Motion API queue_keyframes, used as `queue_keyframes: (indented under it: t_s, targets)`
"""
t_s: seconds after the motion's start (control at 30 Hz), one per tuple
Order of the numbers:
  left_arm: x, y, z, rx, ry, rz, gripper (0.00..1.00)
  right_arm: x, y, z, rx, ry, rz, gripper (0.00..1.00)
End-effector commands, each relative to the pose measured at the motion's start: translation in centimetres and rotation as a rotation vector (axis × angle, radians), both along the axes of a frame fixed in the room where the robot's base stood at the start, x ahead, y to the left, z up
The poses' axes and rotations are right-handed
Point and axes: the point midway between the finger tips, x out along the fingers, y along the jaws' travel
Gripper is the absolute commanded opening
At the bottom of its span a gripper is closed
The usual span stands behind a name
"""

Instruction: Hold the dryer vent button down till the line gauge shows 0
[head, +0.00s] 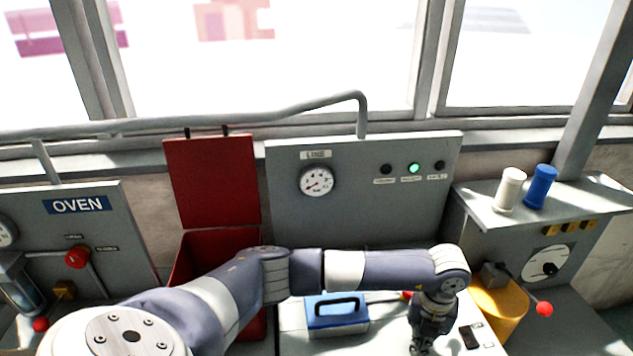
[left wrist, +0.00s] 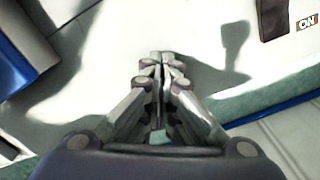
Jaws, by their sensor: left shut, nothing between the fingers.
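The line gauge (head: 317,180) is a round white dial under a LINE label on the grey back panel. Its needle points to the lower left; the exact reading is too small to tell. My left gripper (head: 421,347) is low at the right of the white-topped bench, pointing down. In the left wrist view its fingers (left wrist: 162,58) are shut together with nothing between them, over a pale surface. I cannot make out the dryer vent button; it may be hidden by the gripper. Whether the fingertips touch anything cannot be told. My right gripper is not in view.
Three lamps sit right of the gauge; the middle green lamp (head: 414,168) is lit. A blue box (head: 338,315) with a black handle stands left of the gripper. A yellow cylinder (head: 499,304) and a red-knobbed lever (head: 544,309) are to the right. A dark switch (head: 469,337) lies close by.

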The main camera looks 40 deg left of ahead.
Motion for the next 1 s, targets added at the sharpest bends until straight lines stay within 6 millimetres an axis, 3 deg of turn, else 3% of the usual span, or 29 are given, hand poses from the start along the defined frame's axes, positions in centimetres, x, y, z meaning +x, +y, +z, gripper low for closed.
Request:
queue_keyframes:
  t_s: [0.8,1.0]
  targets:
    - [0.0,0.0,6.6,0.000,-0.001,0.001,0.00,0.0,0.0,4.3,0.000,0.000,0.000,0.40]
    - [0.0,0.0,6.9,0.000,0.000,0.001,0.00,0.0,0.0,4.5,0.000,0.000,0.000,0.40]
